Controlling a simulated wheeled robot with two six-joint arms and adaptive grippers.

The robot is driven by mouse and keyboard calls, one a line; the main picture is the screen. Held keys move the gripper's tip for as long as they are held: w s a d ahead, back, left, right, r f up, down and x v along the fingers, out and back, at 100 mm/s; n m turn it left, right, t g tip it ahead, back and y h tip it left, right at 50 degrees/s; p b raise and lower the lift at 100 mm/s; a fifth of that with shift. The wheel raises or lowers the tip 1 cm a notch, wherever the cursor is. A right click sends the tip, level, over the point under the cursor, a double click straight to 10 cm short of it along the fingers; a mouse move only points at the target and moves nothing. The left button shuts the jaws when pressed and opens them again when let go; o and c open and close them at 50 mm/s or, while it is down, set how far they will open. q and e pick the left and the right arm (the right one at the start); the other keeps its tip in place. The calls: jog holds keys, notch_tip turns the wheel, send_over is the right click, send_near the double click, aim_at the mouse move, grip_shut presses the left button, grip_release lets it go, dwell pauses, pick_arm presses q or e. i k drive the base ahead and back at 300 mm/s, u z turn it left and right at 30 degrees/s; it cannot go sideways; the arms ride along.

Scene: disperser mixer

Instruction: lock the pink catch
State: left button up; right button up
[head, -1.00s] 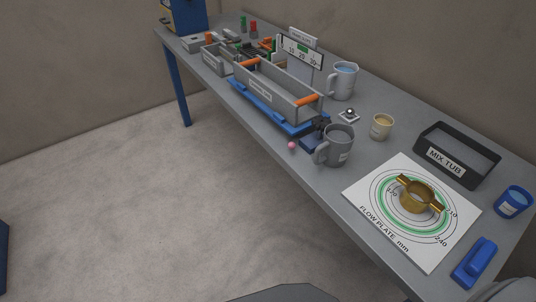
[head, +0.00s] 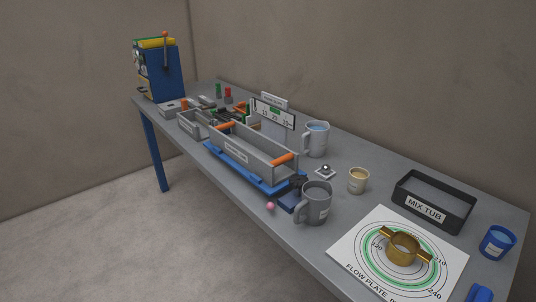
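A small pink ball-shaped knob (head: 270,206), likely the pink catch, sits at the near front edge of the bench. It is beside the near end of a blue base (head: 238,172) that carries a long grey tray with orange handles (head: 262,158). A dark blue block (head: 289,200) with a black part is between the knob and the grey mug (head: 315,204). The knob is too small to tell whether it is locked. Neither of my grippers shows in the head view.
The grey bench (head: 375,150) runs along the wall. A blue machine with a lever (head: 160,72) stands at the far left end. A clear jug (head: 316,139), a beige cup (head: 358,181), a black mix tub (head: 433,202), a flow plate sheet (head: 350,246) and a blue cup (head: 497,242) crowd the right part.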

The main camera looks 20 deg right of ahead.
aim_at(270, 205)
jog(key=z, duration=0.7)
jog(key=k, duration=1.15)
jog(key=z, duration=0.6)
jog(key=i, duration=1.35)
jog(key=u, duration=0.85)
